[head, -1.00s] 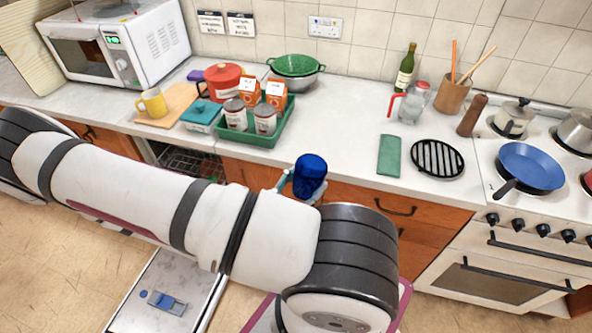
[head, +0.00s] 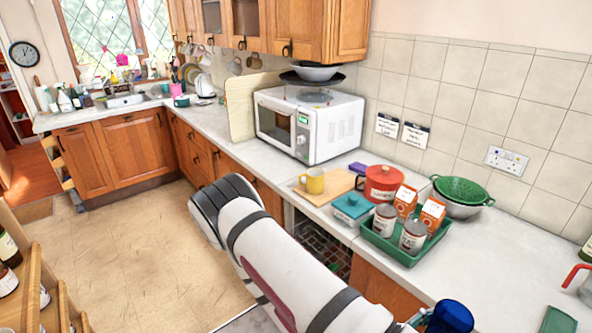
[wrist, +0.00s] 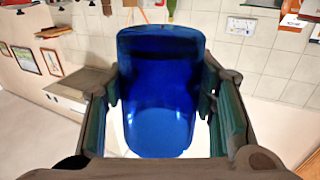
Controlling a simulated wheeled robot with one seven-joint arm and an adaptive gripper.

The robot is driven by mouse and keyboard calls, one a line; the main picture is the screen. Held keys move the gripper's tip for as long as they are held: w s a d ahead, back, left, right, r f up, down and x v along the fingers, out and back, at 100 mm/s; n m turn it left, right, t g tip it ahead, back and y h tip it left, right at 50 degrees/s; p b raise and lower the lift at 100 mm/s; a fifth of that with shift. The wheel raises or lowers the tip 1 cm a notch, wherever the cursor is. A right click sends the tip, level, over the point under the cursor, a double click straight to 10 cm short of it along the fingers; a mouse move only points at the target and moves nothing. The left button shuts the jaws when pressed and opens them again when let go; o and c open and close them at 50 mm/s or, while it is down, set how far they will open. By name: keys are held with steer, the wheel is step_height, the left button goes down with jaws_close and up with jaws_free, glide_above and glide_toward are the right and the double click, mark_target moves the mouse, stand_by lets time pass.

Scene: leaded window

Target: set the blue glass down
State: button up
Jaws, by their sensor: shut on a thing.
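The blue glass (wrist: 158,85) fills the middle of the wrist view, held between the two fingers of my gripper (wrist: 160,105). Only a small part of the blue glass (head: 452,316) shows in the head view, at the bottom edge, in front of the worktop's front edge. My gripper (head: 425,318) is mostly hidden there or out of frame. It is shut on the glass. The pale worktop (head: 490,255) runs along the wall behind the glass.
A green tray (head: 405,252) with cans and orange cartons stands on the worktop, beside a green colander (head: 463,190). A red pot (head: 383,184), a yellow mug (head: 315,181) and a microwave (head: 310,122) stand farther left. Worktop right of the tray is clear. A green cloth (head: 558,321) lies at lower right.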

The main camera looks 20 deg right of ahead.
steer(key=w+a+f+n+t+y+b, duration=0.15)
steer(key=w+n+t, duration=0.45)
steer(key=w, duration=0.7)
steer(key=w+a+f+n+t+y+b, duration=0.1)
steer(key=w+a+n+t+y+b, duration=0.15)
steer(key=w+t, duration=0.75)
steer(key=w+a+f+n+t+y+b, duration=0.1)
steer(key=w+a+n+t+y+b, duration=0.1)
steer(key=w+a+n+y, duration=0.8)
steer(key=w+a+t+y, duration=0.1)
steer(key=w+a+y, duration=0.3)
steer(key=w+a, duration=0.4)
steer(key=shift+w+f+b, duration=0.25)
steer(key=shift+w+b, duration=0.1)
steer(key=shift+w, duration=1.6)
